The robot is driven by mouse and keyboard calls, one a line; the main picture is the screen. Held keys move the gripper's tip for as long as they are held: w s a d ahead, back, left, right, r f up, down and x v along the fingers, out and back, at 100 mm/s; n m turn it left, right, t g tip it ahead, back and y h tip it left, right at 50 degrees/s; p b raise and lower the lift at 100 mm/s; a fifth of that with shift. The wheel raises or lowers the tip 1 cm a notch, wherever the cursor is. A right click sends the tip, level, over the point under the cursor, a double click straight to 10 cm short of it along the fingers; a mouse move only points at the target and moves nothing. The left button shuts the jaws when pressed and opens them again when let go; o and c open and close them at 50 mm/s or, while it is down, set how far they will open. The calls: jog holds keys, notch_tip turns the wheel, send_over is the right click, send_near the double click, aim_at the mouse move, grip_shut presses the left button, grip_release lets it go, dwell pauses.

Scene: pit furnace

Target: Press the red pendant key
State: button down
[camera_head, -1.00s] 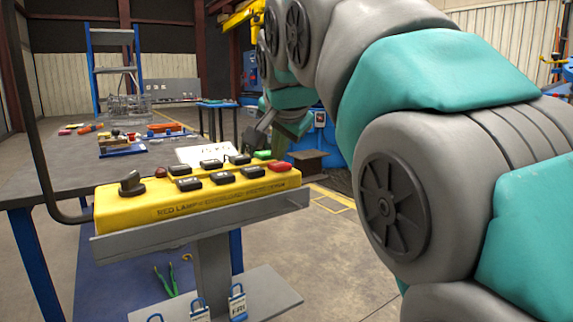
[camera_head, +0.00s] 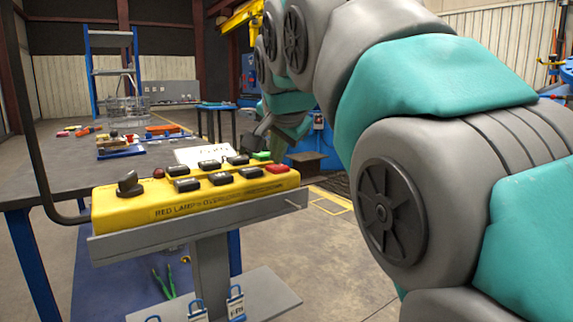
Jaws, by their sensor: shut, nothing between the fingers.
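The yellow pendant box (camera_head: 200,209) lies on a grey stand, with two rows of keys on top. The red key (camera_head: 277,169) is at the right end of the near row. A green key (camera_head: 261,156) is at the right end of the far row; the other keys are black. My gripper (camera_head: 255,137) is small and dark in the picture, behind and above the right end of the box, apart from the red key. Its fingers look shut and empty. The red key is in plain view.
A black knob (camera_head: 130,184) and a red lamp (camera_head: 158,173) are at the box's left end. A white card (camera_head: 200,154) stands behind the keys. A workbench (camera_head: 60,178) with tools is at the left. Open floor lies right of the stand.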

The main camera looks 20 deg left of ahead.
aim_at(277, 168)
jog(key=shift+r+p, duration=0.5)
jog(key=shift+r, duration=0.35)
jog(key=shift+r+p, duration=1.5)
jog(key=shift+r, duration=0.95)
